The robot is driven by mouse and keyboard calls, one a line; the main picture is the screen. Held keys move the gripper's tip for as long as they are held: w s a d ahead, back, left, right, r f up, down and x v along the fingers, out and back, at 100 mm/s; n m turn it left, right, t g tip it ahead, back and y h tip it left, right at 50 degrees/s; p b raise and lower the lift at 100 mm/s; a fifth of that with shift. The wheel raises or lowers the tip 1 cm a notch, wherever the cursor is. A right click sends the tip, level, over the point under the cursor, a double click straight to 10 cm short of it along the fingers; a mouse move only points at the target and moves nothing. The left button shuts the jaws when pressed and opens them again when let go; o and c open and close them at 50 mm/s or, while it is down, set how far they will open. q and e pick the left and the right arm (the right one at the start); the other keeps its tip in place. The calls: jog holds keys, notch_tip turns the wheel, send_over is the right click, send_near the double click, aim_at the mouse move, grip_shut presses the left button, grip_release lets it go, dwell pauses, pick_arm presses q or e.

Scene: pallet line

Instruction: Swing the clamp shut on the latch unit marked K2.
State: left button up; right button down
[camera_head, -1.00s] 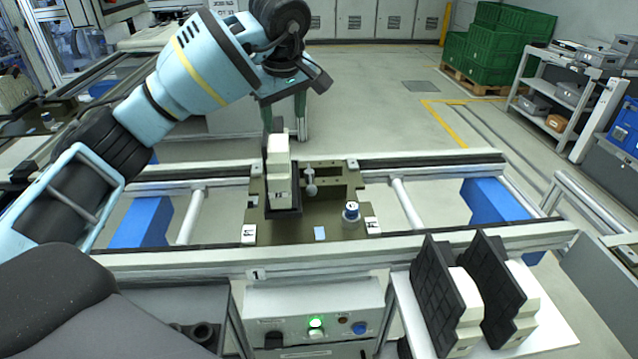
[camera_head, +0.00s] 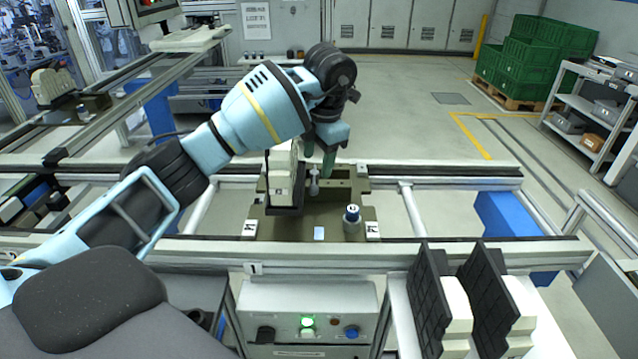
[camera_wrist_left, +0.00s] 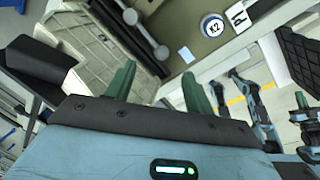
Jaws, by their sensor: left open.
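The blue-and-white round knob (camera_head: 352,215) stands at the front right of the olive fixture plate (camera_head: 283,230). In the left wrist view the fingers (camera_wrist_left: 158,88) are spread below the lever. The clamp's hinge is not clear.
A cream block (camera_head: 280,178) in a black holder stands on the plate's left side, close to my gripper. Rails (camera_head: 470,247) run in front and behind. Dark panels (camera_head: 432,300) with cream blocks stand at front right. A control box (camera_head: 307,305) sits below.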

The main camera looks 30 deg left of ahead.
aim_at(314, 185)
pick_arm(q)
jog(key=shift+w+a+f, duration=0.1)
jog(key=shift+a+f, duration=0.15)
jog(key=shift+f, duration=1)
jog(key=shift+w+a+f, duration=0.1)
jog(key=shift+a+f, duration=0.1)
jog(key=shift+f, duration=1.1)
jog(key=shift+w+a+f, duration=0.1)
jog(key=shift+a+f, duration=0.15)
jog(key=shift+f, duration=1)
grip_shut()
